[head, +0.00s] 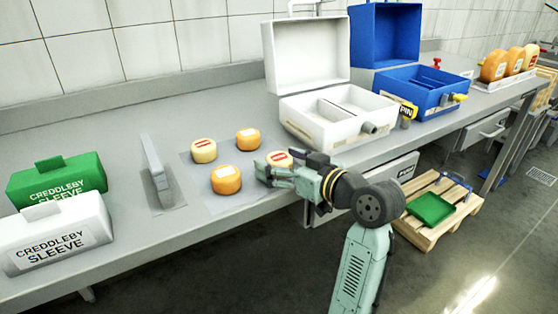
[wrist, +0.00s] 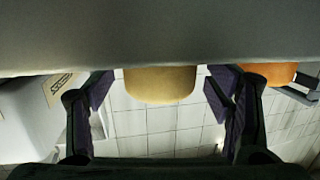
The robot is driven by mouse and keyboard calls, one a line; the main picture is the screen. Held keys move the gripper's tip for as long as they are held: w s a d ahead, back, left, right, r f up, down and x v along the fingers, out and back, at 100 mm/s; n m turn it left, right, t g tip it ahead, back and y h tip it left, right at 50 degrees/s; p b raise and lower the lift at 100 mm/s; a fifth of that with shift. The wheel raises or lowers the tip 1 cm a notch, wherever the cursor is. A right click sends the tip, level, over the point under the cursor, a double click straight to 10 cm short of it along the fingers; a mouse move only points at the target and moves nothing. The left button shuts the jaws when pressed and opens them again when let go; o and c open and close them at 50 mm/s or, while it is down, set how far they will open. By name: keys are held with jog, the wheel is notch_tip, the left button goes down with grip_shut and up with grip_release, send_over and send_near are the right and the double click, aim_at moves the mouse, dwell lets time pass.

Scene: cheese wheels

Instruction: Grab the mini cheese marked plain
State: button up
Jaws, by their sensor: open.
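Several mini cheeses sit on a pale mat on the counter in the head view. Two are pale yellow with red-striped labels, one at back left (head: 203,150) and one at front right (head: 279,158). Two are orange with white labels, one at the back (head: 247,139) and one in front (head: 226,180). I cannot read any label as plain. My gripper (head: 268,174) is open, low beside the front right pale cheese and partly covering it. In the wrist view, which looks upside down, a pale cheese (wrist: 160,84) shows between the open fingers (wrist: 160,95). An orange cheese (wrist: 268,73) is outside them.
A white open case (head: 338,117) stands behind my gripper and a blue open case (head: 418,90) beyond it. An upright grey plate (head: 156,172) and green (head: 57,180) and white (head: 56,233) sleeve boxes stand left. Larger cheeses (head: 508,63) are far right.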

jog(key=shift+w+a, duration=0.15)
jog(key=shift+w, duration=0.1)
jog(key=shift+c, duration=0.4)
jog(key=c, duration=1.2)
jog(key=shift+c, duration=0.2)
